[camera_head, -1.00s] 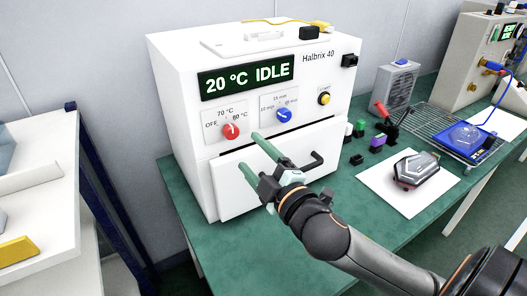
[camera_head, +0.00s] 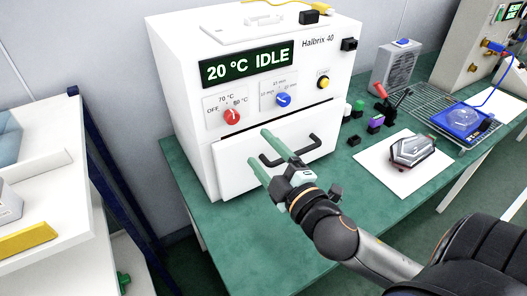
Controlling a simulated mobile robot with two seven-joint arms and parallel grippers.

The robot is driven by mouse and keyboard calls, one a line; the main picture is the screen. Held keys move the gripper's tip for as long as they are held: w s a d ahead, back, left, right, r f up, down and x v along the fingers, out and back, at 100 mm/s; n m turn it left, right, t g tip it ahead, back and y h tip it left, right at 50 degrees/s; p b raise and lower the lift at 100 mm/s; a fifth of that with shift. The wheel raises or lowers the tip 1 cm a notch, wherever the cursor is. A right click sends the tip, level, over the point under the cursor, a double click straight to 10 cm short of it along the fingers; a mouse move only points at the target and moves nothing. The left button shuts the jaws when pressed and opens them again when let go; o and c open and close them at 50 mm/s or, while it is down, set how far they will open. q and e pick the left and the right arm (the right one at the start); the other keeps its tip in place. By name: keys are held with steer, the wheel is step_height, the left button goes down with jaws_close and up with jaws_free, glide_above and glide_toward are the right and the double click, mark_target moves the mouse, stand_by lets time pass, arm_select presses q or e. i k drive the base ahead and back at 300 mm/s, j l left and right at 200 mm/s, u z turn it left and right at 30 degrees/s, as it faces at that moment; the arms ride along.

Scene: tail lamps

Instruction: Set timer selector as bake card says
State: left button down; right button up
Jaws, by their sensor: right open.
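The timer selector is a blue knob (camera_head: 283,99) on the front panel of the white oven (camera_head: 200,150). Small minute labels surround it; its exact pointing is too small to tell. A red temperature knob (camera_head: 231,117) sits to its left, between OFF, 70 °C and 80 °C labels. The oven display (camera_head: 247,64) reads "20 °C IDLE". My right gripper (camera_head: 259,147) is open and empty, with its green fingers in front of the oven door, below the two knobs and apart from them. My left gripper is out of view. I cannot make out a bake card.
A black door handle (camera_head: 291,151) sits just behind my right gripper. A yellow button (camera_head: 323,82) is right of the timer knob. A lamp (camera_head: 412,150) lies on a white sheet to the right, near small colored blocks and a wire rack (camera_head: 428,112). A white shelf stands at left.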

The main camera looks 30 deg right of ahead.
mark_target(283, 100)
steer(key=z, duration=1.25)
steer(key=u, duration=0.4)
